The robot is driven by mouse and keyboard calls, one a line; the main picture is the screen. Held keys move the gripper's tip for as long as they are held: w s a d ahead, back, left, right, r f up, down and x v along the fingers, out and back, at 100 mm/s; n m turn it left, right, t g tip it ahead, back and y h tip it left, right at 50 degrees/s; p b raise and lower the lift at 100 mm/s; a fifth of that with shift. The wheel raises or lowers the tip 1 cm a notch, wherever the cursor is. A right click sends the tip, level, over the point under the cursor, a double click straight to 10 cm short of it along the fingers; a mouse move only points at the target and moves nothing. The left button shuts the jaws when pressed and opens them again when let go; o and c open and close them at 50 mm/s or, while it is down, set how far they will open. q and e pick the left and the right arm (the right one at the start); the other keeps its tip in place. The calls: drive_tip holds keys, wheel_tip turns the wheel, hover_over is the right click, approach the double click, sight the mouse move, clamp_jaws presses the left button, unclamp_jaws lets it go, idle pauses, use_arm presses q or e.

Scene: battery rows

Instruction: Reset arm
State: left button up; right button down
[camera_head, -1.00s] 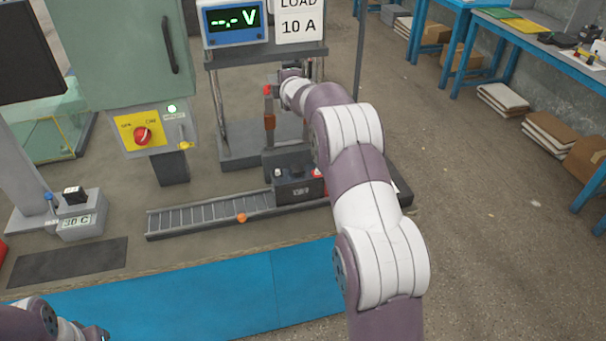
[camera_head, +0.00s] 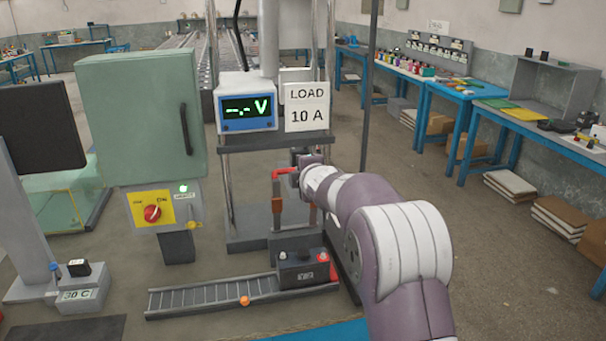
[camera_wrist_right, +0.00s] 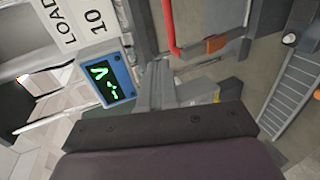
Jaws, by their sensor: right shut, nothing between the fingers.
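My right arm reaches in from the lower right in the head view. Its gripper (camera_head: 302,158) is near the test stand, close to the red lever handle (camera_head: 284,172); I cannot tell from this view whether they touch. In the right wrist view the grey fingers (camera_wrist_right: 158,85) are shut with nothing between them, and the red handle (camera_wrist_right: 170,28) is apart from them. My left gripper is out of view.
A dark battery (camera_head: 303,270) with a red terminal sits at the right end of the roller track (camera_head: 210,297). A voltage display (camera_head: 247,106) shows dashes beside the load sign (camera_head: 306,107). A green cabinet (camera_head: 140,115) stands left.

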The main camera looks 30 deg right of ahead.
drive_tip(key=shift+w+f, duration=0.15)
drive_tip(key=shift+w, duration=0.05)
drive_tip(key=shift+s, duration=0.1)
